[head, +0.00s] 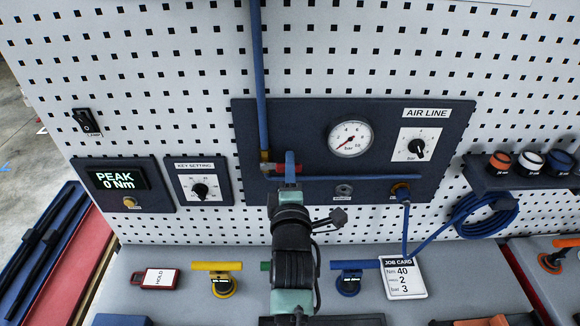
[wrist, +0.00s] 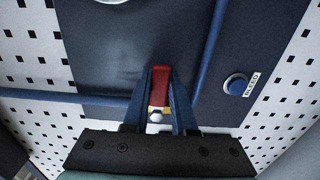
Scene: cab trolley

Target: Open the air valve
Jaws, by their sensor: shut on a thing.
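The air valve's red handle (wrist: 160,85) sits between my gripper's (wrist: 160,80) two blue fingers in the wrist view, and the fingers are shut on it. In the head view only a short red part of the handle (head: 268,167) shows left of my gripper (head: 291,163); the rest is hidden. The handle lies crosswise to the upright blue pipe (head: 260,80) and points right. The pressure gauge (head: 349,138) has its red needle at lower left, near zero.
Below the horizontal blue pipe (head: 355,178) is a bleed button (head: 344,190), blue in the wrist view (wrist: 235,84). A bar dial (head: 416,146) is at right. A job card (head: 403,277) and several coloured-handled tools stand on the bench below.

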